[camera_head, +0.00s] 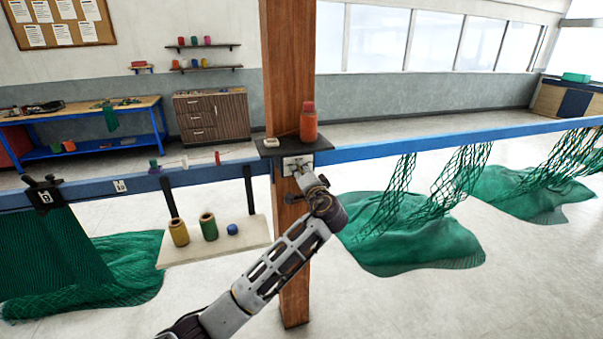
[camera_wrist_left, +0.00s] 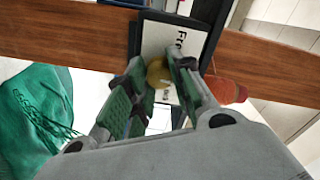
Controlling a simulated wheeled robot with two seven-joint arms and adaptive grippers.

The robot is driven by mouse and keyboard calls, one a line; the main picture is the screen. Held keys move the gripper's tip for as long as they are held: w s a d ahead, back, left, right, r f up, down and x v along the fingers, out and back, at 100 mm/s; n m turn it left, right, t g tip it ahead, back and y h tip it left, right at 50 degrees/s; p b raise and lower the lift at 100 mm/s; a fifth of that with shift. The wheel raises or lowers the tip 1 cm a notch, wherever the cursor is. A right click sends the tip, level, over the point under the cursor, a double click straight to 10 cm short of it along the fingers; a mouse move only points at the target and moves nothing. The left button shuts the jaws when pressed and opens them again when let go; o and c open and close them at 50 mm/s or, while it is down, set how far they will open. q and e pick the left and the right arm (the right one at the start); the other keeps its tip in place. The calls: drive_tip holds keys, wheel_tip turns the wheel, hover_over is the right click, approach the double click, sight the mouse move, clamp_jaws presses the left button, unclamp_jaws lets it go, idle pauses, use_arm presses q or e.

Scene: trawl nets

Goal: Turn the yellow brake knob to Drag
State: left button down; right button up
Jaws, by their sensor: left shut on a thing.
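The yellow brake knob (camera_wrist_left: 158,73) shows in the left wrist view between the fingertips of my left gripper (camera_wrist_left: 157,76), which is shut on it. Behind it is a white label plate (camera_wrist_left: 177,40) in a dark frame, with black lettering that starts "Fr"; other lettering near the knob is partly covered. In the head view my left gripper (camera_head: 306,178) reaches up to the white plate (camera_head: 291,164) on the wooden post. The knob is hidden there by my gripper. Which mark the knob points to cannot be told. My right gripper is not in view.
The wooden post (camera_head: 293,250) carries a small dark shelf (camera_head: 270,148) with a red-orange bottle (camera_head: 308,124) just above the plate. A blue rail (camera_head: 430,140) runs across. A hanging board (camera_head: 205,249) with spools is left of my arm; green nets (camera_head: 420,236) hang to the right.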

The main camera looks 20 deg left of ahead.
use_arm(q)
drive_tip(key=c, duration=1.2)
unclamp_jaws()
drive_tip(key=v, duration=1.2)
drive_tip(key=shift+d, duration=0.1)
